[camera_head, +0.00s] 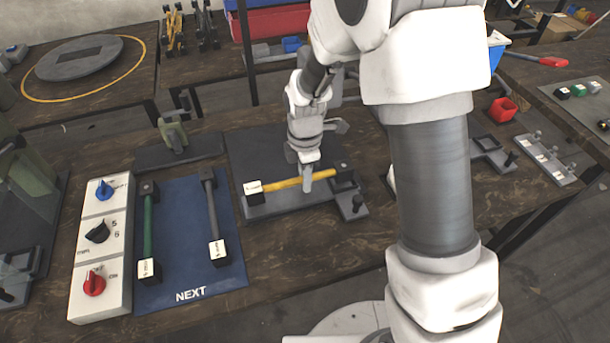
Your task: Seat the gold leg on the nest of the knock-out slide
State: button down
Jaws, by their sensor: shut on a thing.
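The gold leg (285,185) is a yellow bar with a dark block at each end; the left block has a white label. It lies level above or on a grey slide plate (290,206) at the middle of the bench. My gripper (306,181) reaches down from above and is shut on the gold bar right of its middle. I cannot tell whether the blocks rest in the nest or hang just above it. The gripper and arm hide part of the area behind the leg.
A blue mat (180,276) marked NEXT holds a green leg (149,228) and a grey leg (213,215). A control box (103,250) with blue, black and red knobs stands at their left.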

jog(key=shift+f+b, duration=0.6)
jog(key=shift+f, duration=0.3)
dwell(0.4)
jog(key=c, duration=0.7)
grip_release()
notch_tip(320, 180, up, 17)
jog(key=p, duration=0.3)
jog(key=s+d+r+m+t, duration=0.2)
jog(key=s+d+r+m, duration=0.2)
jog(key=s+m, duration=0.2)
jog(key=s+d+r+m+t+p, duration=0.1)
jog(key=s+d+r+m, duration=0.3)
jog(key=m, duration=0.4)
jog(key=s+d+r+m+t+p, duration=0.1)
jog(key=s+d+r+m+t, duration=0.1)
jog(key=s+d+r+m, duration=0.2)
jog(key=shift+s+d+r+m+t, duration=0.1)
jog(key=shift+s+r+m, duration=0.2)
jog(key=shift+s+m, duration=0.4)
jog(key=shift+s+d+r+m+t, duration=0.1)
jog(key=shift+s+r+m, duration=0.25)
jog(key=shift+s, duration=0.5)
jog(key=shift+s+r+m+t, duration=0.1)
jog(key=shift+s+r+m, duration=0.2)
jog(key=shift+s+m, duration=0.4)
